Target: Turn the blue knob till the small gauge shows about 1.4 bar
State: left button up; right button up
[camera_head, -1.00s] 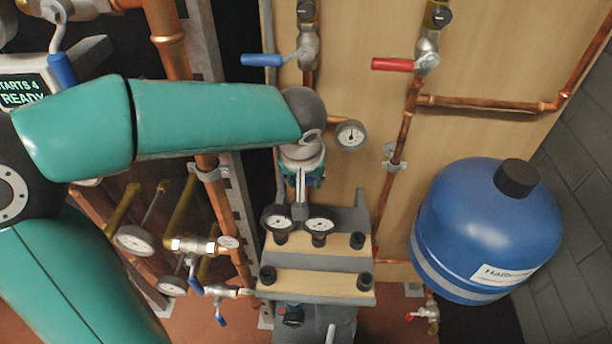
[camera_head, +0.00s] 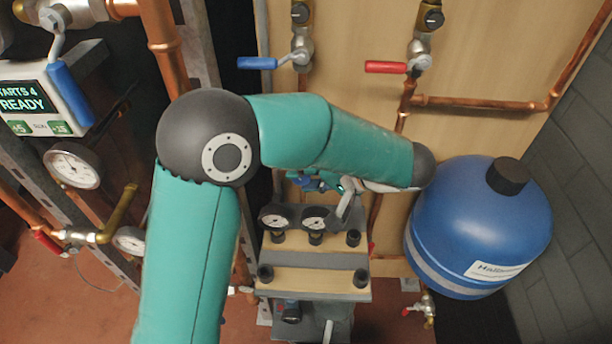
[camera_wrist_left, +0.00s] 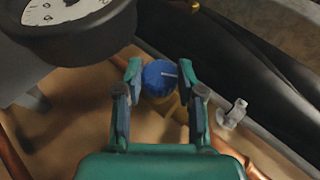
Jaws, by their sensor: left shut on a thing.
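The blue knob (camera_wrist_left: 159,78) sits between the two fingers of my left gripper (camera_wrist_left: 161,72) in the left wrist view, with a pale mark on its face. The fingers are shut on it. In the head view my left gripper (camera_head: 315,183) is partly hidden under my own arm; a bit of blue (camera_head: 304,180) shows there. A dark-rimmed gauge (camera_wrist_left: 68,14) is cut off at the upper left of the wrist view, and its reading cannot be made out. The round gauge on the board is hidden behind my arm in the head view. My right gripper is not in view.
Two gauges (camera_head: 315,223) stand on a grey and wooden block (camera_head: 310,282) below the gripper. A blue tank (camera_head: 478,230) stands at right. Blue (camera_head: 257,63) and red (camera_head: 385,67) lever valves are above. Copper pipes run along the board.

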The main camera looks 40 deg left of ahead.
pick_arm(q)
jog(key=shift+w+d+f+y, duration=0.15)
jog(key=shift+w+d+y, duration=0.05)
jog(key=shift+y, duration=0.3)
jog(key=shift+m, duration=0.3)
jog(key=o, duration=1.2)
jog(key=shift+c, duration=0.2)
jog(key=shift+g, duration=0.3)
jog(key=s+v, duration=0.1)
jog(key=v, duration=1)
jog(key=shift+w+d, duration=0.45)
jog(key=shift+d, duration=0.05)
